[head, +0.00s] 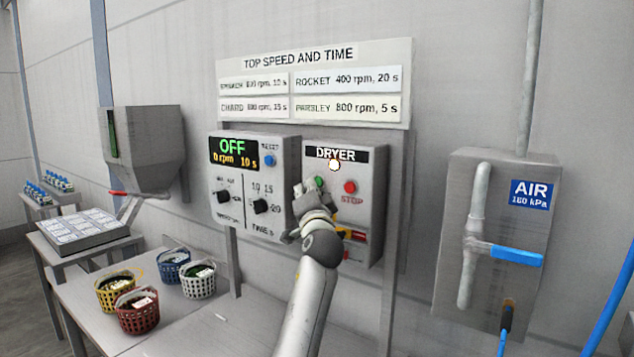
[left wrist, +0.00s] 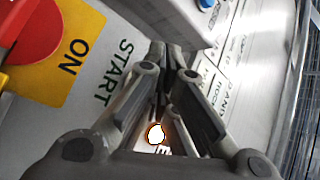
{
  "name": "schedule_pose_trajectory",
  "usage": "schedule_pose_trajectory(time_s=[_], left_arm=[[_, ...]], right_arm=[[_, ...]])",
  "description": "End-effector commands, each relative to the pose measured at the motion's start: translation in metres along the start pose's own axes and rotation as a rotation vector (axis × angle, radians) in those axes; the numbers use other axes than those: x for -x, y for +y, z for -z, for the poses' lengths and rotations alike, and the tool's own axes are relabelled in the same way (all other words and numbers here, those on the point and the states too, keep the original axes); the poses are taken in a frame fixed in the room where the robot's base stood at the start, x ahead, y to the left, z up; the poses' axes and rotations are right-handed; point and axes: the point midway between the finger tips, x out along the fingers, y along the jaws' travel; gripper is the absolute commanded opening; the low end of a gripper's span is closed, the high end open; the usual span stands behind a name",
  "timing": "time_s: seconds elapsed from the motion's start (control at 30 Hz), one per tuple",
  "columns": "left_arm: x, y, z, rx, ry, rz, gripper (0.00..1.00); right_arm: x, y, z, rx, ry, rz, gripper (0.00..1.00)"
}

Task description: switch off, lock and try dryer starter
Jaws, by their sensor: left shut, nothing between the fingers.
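The grey dryer starter (head: 372,170) hangs on the wall under a DRYER label, with a glowing pale lamp (head: 334,164). It has a green start button (head: 319,183) and a red STOP button (head: 349,187). Lower down is a red and yellow switch (head: 355,235), partly hidden by my left arm. In the left wrist view, the red switch handle (left wrist: 25,35) lies on a yellow plate marked ON, and the lit lamp (left wrist: 156,134) shows between the finger links. My left gripper (head: 308,188) is shut and empty, at the green button; contact cannot be told. I see no padlock.
A control panel (head: 228,180) reading OFF stands left of the starter. An air box (head: 480,200) with a blue valve handle (head: 516,255) is at the right. Several baskets stand on the bench (head: 85,318) at lower left, near a grey hopper (head: 145,140).

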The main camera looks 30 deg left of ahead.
Motion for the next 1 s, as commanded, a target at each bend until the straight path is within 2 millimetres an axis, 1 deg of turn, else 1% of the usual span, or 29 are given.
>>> schedule_pose_trajectory(time_s=[0.07, 0.47, 0.8, 1.0], left_arm=[[0.003, -0.003, -0.002, 0.000, -0.001, 0.000, 0.00], [0.005, -0.005, -0.004, -0.001, -0.001, 0.001, 0.00], [0.027, -0.022, -0.021, -0.001, -0.002, 0.000, 0.00], [0.038, -0.029, -0.028, -0.001, -0.001, 0.000, 0.00]], right_arm=[[0.003, -0.001, 0.000, 0.000, 0.000, 0.001, 0.40], [0.004, -0.001, 0.001, -0.001, 0.000, 0.001, 0.40], [0.021, -0.001, 0.002, -0.001, 0.000, 0.001, 0.40], [0.026, -0.001, 0.003, 0.000, 0.000, 0.001, 0.40]])
